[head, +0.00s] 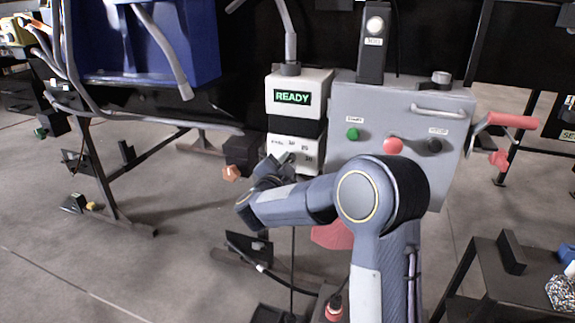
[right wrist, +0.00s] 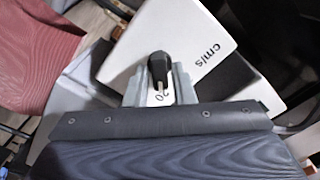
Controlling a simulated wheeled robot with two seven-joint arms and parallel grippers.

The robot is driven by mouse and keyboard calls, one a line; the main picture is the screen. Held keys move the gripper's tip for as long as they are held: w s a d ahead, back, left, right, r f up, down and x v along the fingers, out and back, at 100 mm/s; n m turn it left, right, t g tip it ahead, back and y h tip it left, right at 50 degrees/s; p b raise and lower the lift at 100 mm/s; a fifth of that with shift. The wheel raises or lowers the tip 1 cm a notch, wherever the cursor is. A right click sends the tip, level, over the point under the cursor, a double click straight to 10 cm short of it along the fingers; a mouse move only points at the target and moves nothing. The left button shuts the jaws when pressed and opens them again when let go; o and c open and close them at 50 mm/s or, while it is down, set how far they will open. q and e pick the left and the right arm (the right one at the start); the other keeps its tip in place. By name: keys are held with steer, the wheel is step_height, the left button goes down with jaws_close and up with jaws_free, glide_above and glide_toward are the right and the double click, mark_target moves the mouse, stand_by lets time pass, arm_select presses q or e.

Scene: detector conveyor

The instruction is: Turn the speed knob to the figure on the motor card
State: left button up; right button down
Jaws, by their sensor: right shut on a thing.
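The speed knob (right wrist: 158,66) is black with a white pointer line and sits on a white panel marked "cm/s" (right wrist: 193,62). In the right wrist view its pointer lies towards the figure 20. My right gripper (right wrist: 160,84) is shut on the knob, one finger on each side. In the head view my right gripper (head: 277,163) is at the lower edge of the white speed panel (head: 292,142), under the green READY display (head: 291,97); the knob itself is hard to make out there. I cannot make out a motor card. My left gripper is not in view.
A grey control box (head: 390,105) with a green button (head: 352,134), a red button (head: 393,146) and a black knob (head: 434,145) stands just right of the panel. A blue bin (head: 150,45) is at upper left. A dark stool (head: 515,275) is at lower right.

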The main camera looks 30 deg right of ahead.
steer(key=c, duration=1.4)
jaws_free()
steer(key=p+v, duration=0.1)
steer(key=v, duration=0.7)
steer(key=shift+p, duration=0.3)
steer(key=shift+d, duration=0.1)
